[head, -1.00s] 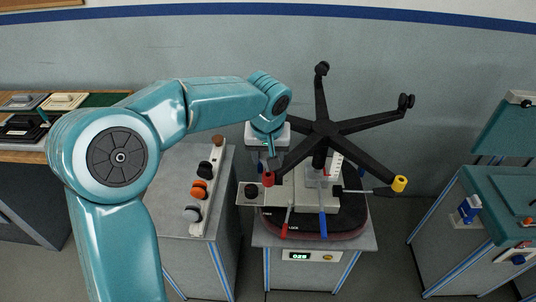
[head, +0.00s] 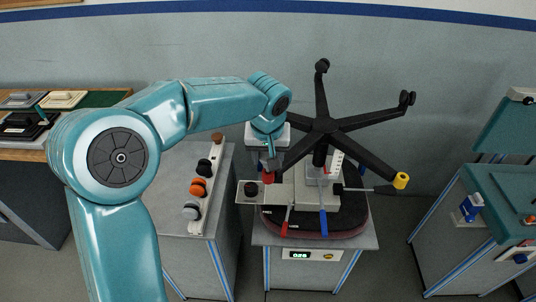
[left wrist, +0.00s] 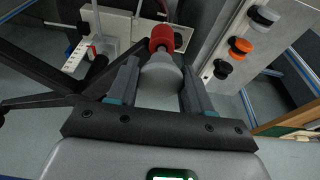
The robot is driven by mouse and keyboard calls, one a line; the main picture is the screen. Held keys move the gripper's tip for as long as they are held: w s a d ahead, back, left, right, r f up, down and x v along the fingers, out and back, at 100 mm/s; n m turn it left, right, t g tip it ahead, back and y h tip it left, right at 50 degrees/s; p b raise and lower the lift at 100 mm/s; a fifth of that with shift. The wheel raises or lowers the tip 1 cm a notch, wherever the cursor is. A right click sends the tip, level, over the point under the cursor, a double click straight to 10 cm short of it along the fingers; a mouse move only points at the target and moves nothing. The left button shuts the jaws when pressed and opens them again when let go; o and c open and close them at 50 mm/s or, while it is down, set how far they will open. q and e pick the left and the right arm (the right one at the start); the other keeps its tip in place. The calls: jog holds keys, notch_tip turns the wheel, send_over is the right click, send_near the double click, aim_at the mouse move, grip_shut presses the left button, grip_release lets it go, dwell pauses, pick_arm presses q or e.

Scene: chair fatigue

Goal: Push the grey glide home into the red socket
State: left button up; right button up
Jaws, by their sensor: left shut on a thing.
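My left gripper (head: 269,163) is at the end of the chair base's near-left leg, over the red socket (head: 267,178). In the left wrist view the gripper (left wrist: 158,88) is shut on the grey glide (left wrist: 161,80), with a finger on each side. The red socket (left wrist: 166,38) lies straight beyond the glide's far end, in line with it. The two look touching or nearly so; how deep the glide sits cannot be told. In the head view the glide is mostly hidden by the fingers. My right gripper is not in view.
The black five-legged chair base (head: 324,127) stands on a test stand with red and blue handles and a yellow-tipped leg (head: 401,180). A grey cabinet at left carries orange (head: 198,187), black and grey glides. A teal-topped cabinet (head: 500,198) stands at right.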

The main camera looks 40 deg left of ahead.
pick_arm(q)
jog(key=shift+s+b+x, duration=0.25)
jog(key=shift+b+x, duration=0.7)
jog(key=shift+x, duration=0.15)
jog(key=o, duration=1.1)
jog(key=shift+d, duration=0.15)
jog(key=shift+c, duration=0.2)
jog(key=v, duration=1.6)
jog(key=shift+r+p, duration=0.15)
jog(key=shift+p, duration=0.25)
jog(key=shift+d, duration=0.1)
